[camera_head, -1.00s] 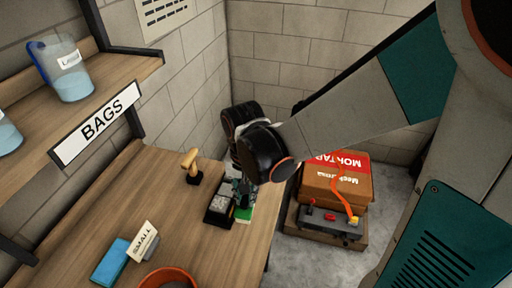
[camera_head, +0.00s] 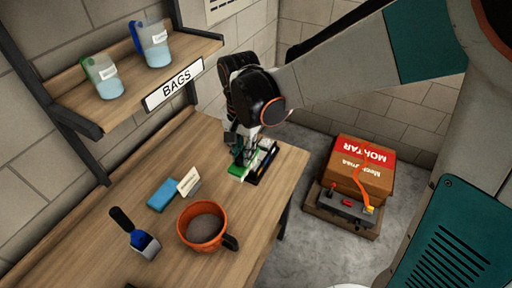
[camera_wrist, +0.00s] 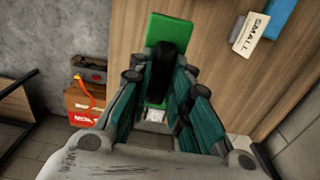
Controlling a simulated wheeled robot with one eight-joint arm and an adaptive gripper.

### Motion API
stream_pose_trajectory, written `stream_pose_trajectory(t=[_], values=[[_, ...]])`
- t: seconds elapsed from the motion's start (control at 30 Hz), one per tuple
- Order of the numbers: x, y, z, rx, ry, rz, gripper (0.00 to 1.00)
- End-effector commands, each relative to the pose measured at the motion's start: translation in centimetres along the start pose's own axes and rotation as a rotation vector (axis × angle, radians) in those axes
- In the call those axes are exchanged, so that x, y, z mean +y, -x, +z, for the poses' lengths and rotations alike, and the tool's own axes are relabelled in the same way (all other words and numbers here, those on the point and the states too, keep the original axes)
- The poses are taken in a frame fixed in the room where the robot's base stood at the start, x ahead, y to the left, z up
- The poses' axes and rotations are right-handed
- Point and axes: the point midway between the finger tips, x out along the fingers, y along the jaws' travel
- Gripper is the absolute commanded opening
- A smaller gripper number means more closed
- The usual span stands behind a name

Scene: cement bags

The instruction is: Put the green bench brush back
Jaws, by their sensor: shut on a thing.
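The green bench brush (camera_head: 239,171) is at the far right end of the wooden bench in the head view, partly hidden by my gripper (camera_head: 246,145). In the wrist view its flat green block (camera_wrist: 168,32) extends ahead of the fingers, with a black part running back between them. My gripper (camera_wrist: 158,100) is shut on the brush. A black-edged tray-like thing (camera_head: 265,165) lies just right of the brush in the head view, largely covered by the brush and gripper. I cannot tell whether the brush touches the bench or that thing.
A shelf (camera_head: 115,110) with two jugs and a BAGS sign is above.

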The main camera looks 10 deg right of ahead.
Motion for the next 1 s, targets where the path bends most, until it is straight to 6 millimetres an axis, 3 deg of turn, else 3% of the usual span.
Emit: stream_pose_trajectory(t=[0.7, 1.0], values=[[-0.1, -14.1, 0.0, 0.000, -0.002, 0.000, 0.00], [-0.1, -15.9, 0.0, 0.000, -0.002, 0.000, 0.00]])
